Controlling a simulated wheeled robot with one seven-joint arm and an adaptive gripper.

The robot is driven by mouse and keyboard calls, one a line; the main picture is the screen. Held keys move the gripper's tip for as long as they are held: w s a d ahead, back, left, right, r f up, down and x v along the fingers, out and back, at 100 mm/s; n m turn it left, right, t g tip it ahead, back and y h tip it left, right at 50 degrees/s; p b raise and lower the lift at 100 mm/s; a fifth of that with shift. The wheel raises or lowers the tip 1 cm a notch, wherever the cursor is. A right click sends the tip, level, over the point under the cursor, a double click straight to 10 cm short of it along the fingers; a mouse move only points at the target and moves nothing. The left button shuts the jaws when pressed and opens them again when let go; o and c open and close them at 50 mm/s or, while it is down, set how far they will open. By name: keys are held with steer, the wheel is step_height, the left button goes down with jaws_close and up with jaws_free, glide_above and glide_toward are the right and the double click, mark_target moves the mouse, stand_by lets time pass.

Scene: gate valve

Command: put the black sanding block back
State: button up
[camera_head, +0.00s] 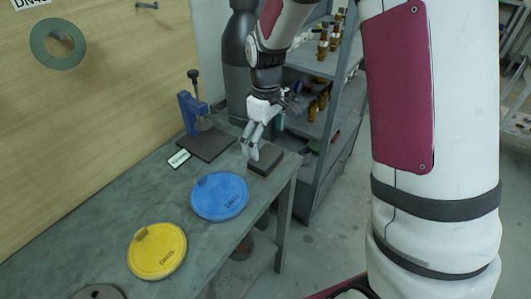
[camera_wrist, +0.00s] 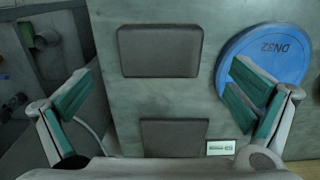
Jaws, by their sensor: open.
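The black sanding block (camera_head: 265,162) lies flat on the grey table near its right edge. In the wrist view the dark block (camera_wrist: 160,50) sits at the upper middle, whole and unobstructed. My gripper (camera_head: 251,152) is open and empty, pointing down close to the block's left end in the head view; its tips overlap the block's outline there. In the wrist view my gripper's two fingers (camera_wrist: 163,88) are spread wide, with the block ahead of the gap between them. Contact cannot be told.
A dark flat plate (camera_head: 207,145) lies under a blue stand (camera_head: 190,112); a dark square (camera_wrist: 172,138) shows low in the wrist view. A small white label (camera_head: 179,158), a blue disc (camera_head: 220,196) and a yellow disc (camera_head: 157,250) lie nearby. A shelf rack (camera_head: 318,110) stands behind.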

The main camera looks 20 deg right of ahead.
mark_target(266, 156)
steer(key=s+r+m+t, duration=0.3)
steer(key=s+r+m, duration=0.1)
steer(key=s+r, duration=1.1)
steer(key=s+r+m+t, duration=0.1)
steer(key=s+r+m, duration=0.2)
steer(key=s, duration=0.7)
steer(key=shift+s+d+t, duration=0.2)
steer(key=shift+t, duration=0.2)
steer(key=shift+a, duration=0.1)
